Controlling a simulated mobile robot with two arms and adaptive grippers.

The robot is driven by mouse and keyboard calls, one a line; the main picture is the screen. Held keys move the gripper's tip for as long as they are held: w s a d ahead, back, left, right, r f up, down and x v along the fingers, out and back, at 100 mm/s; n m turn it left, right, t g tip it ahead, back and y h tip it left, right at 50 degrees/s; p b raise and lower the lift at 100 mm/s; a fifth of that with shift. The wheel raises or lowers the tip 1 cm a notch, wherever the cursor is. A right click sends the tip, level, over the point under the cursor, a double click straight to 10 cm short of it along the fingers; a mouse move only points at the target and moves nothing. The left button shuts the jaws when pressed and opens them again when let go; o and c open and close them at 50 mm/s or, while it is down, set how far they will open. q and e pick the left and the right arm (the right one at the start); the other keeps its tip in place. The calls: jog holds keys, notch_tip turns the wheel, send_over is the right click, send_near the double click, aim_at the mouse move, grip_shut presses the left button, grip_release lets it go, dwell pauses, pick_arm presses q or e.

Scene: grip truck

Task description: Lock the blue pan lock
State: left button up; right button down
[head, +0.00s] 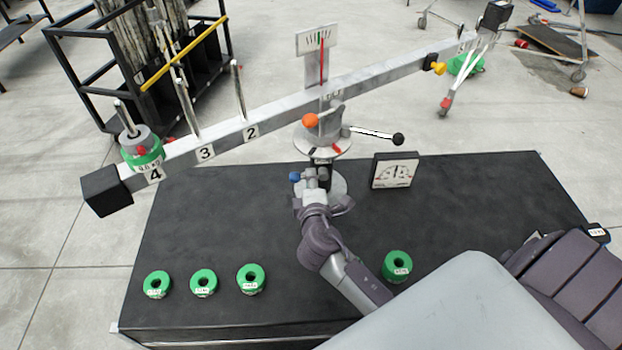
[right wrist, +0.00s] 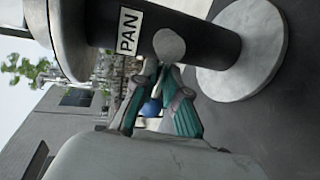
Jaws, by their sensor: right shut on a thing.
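The blue pan lock shows as a small blue knob (head: 295,176) low on the stand, just left of my right gripper in the head view. My right gripper (head: 318,183) is at the stand's column. In the right wrist view its teal fingers (right wrist: 160,103) are closed on the pan lock, with the blue ball (right wrist: 152,107) showing between them. A round grey lock end (right wrist: 168,46) lies just beyond the fingertips, beside the PAN label (right wrist: 128,31) on the dark column (right wrist: 190,35). The fingers hide part of the lock. My left gripper is not in view.
The balance beam (head: 285,108) slants above the stand, higher at right. An orange knob (head: 310,120) and a black-ended lever (head: 398,139) sit above my gripper. A dial box (head: 395,170) and several green weights (head: 251,278) are on the black table (head: 220,225).

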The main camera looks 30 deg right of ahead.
jog(key=c, duration=1.2)
grip_release()
jog(key=v, duration=1.2)
